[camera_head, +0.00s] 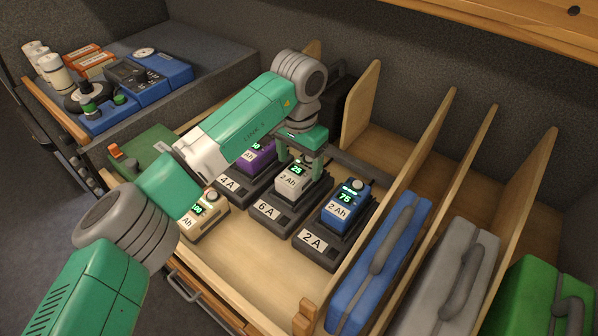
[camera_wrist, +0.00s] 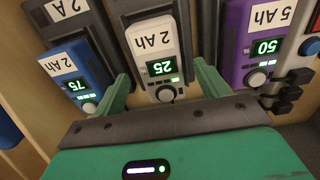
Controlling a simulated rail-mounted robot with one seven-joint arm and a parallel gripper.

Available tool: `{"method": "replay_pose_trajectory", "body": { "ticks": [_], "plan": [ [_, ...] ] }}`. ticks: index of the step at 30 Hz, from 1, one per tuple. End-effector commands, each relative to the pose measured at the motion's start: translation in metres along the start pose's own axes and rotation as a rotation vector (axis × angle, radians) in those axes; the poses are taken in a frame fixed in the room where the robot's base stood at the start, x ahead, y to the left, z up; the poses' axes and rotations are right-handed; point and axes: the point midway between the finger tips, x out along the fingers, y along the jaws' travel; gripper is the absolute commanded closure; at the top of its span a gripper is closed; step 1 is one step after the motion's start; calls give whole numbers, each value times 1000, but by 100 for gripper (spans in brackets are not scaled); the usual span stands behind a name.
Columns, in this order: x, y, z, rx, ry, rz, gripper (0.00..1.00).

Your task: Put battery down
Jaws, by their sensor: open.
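A white 2 Ah battery (camera_head: 292,180) reading 25 sits on the charger labelled 6 A (camera_head: 268,209). It also shows in the wrist view (camera_wrist: 150,42). My gripper (camera_head: 300,160) is open, its fingers on either side of the white battery's near end in the wrist view (camera_wrist: 162,82). I cannot tell whether they touch it. A blue 2 Ah battery (camera_head: 347,204) reading 75 sits on the 2 A charger (camera_head: 314,242). A purple 5 Ah battery (camera_wrist: 250,40) reading 50 is on the 4 A charger (camera_head: 228,184), partly hidden by my arm.
A cream battery (camera_head: 204,216) stands at the left of the wooden surface, partly hidden by my arm. Wooden dividers (camera_head: 425,150) and blue, grey and green cases (camera_head: 380,260) stand at the right. Bare wood (camera_head: 240,260) lies in front of the chargers.

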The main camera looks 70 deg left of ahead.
Motion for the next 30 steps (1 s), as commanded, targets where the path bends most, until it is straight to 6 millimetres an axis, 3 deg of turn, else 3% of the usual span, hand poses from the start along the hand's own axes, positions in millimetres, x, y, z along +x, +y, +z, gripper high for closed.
{"method": "replay_pose_trajectory", "body": {
  "ticks": [6,12,30],
  "plan": [
    [-53,1,-1,1,3,0,26],
    [-79,1,0,1,1,1,26],
    [-83,0,0,1,0,0,26]
  ]
}}
